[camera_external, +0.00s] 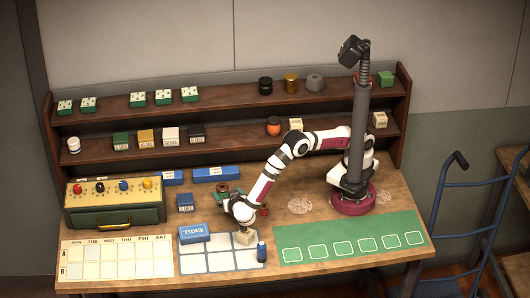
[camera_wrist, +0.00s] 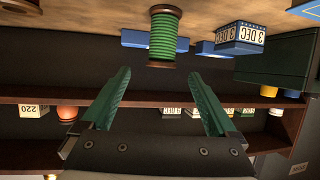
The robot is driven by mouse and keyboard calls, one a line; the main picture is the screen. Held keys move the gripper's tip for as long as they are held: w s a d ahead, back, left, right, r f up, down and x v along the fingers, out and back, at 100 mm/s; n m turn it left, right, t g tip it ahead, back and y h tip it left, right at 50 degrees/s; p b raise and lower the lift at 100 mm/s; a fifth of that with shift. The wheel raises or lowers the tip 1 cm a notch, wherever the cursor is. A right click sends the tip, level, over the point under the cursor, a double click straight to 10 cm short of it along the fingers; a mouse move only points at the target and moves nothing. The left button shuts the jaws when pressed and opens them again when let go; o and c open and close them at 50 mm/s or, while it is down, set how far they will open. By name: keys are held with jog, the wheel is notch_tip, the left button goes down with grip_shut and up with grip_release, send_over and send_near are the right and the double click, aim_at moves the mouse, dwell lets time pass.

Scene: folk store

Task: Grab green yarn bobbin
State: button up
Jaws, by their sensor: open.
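The green yarn bobbin (camera_wrist: 164,36) has green thread between reddish-brown end discs. In the wrist view, which looks upside down, it is on the tabletop ahead of my gripper. My gripper (camera_wrist: 160,75) is open, its two green fingers apart with nothing between them. The bobbin is beyond the fingertips, roughly in line with the gap, and not touching them. In the external view a brown and green spool shape, which looks like the bobbin, shows just behind my wrist, partly hidden. My fingers are hard to make out there.
A blue date box (camera_external: 185,202) stands left of the bobbin, with other blue boxes (camera_external: 213,174) behind. A TIDES box (camera_external: 194,233), cream block (camera_external: 245,237) and blue bottle (camera_external: 261,251) are near the front grid. The green mat (camera_external: 349,240) at right is clear.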

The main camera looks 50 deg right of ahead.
aim_at(222, 186)
jog(key=x, duration=1)
jog(key=shift+w+r, duration=0.15)
jog(key=shift+r, duration=0.15)
jog(key=c, duration=1.4)
